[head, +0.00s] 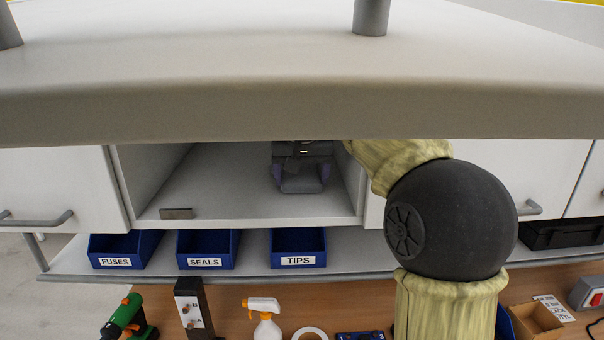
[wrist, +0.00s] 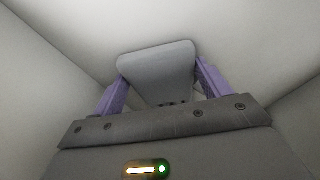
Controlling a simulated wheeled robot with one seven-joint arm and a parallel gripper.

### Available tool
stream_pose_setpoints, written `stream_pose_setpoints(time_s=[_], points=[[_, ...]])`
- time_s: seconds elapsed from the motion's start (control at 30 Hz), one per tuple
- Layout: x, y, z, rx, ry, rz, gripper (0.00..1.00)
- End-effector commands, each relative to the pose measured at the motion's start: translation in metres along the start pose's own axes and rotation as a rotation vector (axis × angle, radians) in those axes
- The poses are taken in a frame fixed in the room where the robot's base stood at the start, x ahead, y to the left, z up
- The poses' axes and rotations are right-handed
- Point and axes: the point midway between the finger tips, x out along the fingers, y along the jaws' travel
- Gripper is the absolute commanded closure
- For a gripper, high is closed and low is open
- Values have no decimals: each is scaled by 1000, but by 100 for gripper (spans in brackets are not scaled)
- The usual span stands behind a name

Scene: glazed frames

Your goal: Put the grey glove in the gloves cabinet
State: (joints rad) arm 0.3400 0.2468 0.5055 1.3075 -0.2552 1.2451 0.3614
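The grey glove (wrist: 157,72) shows in the wrist view as a flat, smooth grey piece with rounded corners. The purple fingers of my gripper (wrist: 160,80) stand on both sides of it and appear to touch its edges. In the head view my gripper (head: 300,173) is inside an open white cabinet compartment (head: 225,185), right of its middle, with the grey glove (head: 301,186) between the fingers. The glove is close to the compartment floor; I cannot tell whether it touches. No readable name shows on this compartment.
A small brown-grey plate (head: 176,213) is at the compartment's front left. Blue bins marked FUSES (head: 116,262), SEALS (head: 206,262) and TIPS (head: 298,261) stand on the shelf below. A thick pale panel (head: 300,110) crosses above the opening. Closed doors (head: 55,190) flank it.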

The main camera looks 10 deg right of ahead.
Motion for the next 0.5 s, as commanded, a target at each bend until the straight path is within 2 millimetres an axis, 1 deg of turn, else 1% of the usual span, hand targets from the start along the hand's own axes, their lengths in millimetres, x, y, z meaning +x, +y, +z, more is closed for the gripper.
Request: stream_pose_setpoints(time_s=[0.03,0.1,0.37,0.5], points=[[0,0,0,-1,-1,0,16],[0,0,0,-1,-1,0,2],[0,0,0,1,-1,0,2],[-5,1,-2,2,1,1,2]])
